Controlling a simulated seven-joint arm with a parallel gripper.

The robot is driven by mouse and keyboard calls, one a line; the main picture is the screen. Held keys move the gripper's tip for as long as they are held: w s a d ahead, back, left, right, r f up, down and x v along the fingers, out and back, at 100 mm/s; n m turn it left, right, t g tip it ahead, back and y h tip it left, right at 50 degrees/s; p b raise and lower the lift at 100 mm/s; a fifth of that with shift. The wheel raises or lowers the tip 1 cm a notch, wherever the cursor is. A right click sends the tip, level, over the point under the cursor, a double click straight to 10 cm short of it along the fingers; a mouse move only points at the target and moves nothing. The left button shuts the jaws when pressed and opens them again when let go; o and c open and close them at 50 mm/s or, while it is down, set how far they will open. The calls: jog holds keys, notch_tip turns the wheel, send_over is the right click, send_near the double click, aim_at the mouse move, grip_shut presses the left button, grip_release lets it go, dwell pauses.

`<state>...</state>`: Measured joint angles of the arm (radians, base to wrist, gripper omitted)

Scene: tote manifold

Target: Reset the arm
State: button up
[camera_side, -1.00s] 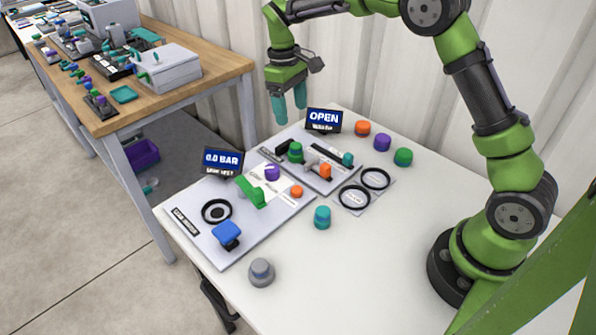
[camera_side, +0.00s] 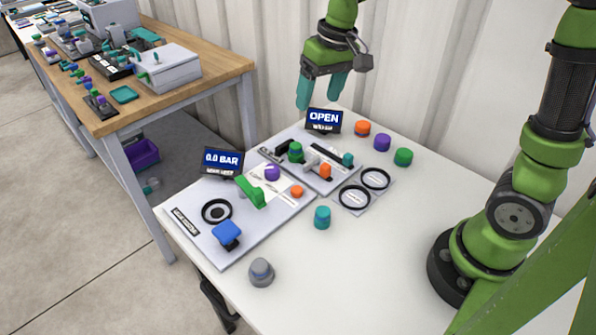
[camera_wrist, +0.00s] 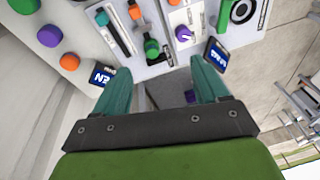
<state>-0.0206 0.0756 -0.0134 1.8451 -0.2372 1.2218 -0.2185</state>
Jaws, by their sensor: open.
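My gripper (camera_side: 318,90) is open and empty, raised above the back edge of the white table near the OPEN display (camera_side: 323,120). Its two teal fingers point down and stand apart. In the wrist view my gripper (camera_wrist: 160,85) shows the two fingers spread, with nothing between them. On the table, the manifold boards carry a green handle (camera_side: 250,192), a blue knob (camera_side: 227,233), a purple cap (camera_side: 272,172) and an orange block (camera_side: 325,171). The other display (camera_side: 222,161) reads 0.0 BAR.
Loose orange (camera_side: 362,128), purple (camera_side: 382,142) and green (camera_side: 403,157) caps stand at the back right. A teal cap (camera_side: 322,217) and a grey cap (camera_side: 261,272) stand nearer. Two black rings (camera_side: 354,197) lie right of the boards. A corrugated wall (camera_side: 420,90) rises behind.

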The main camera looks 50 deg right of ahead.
jog(key=s+r+m+t, duration=0.1)
jog(key=s+t, duration=0.1)
jog(key=s, duration=0.5)
jog(key=s+a+r+m+t+y, duration=0.1)
jog(key=s+t, duration=0.2)
jog(key=s, duration=0.5)
jog(key=shift+a+r, duration=0.15)
jog(key=shift+r, duration=0.25)
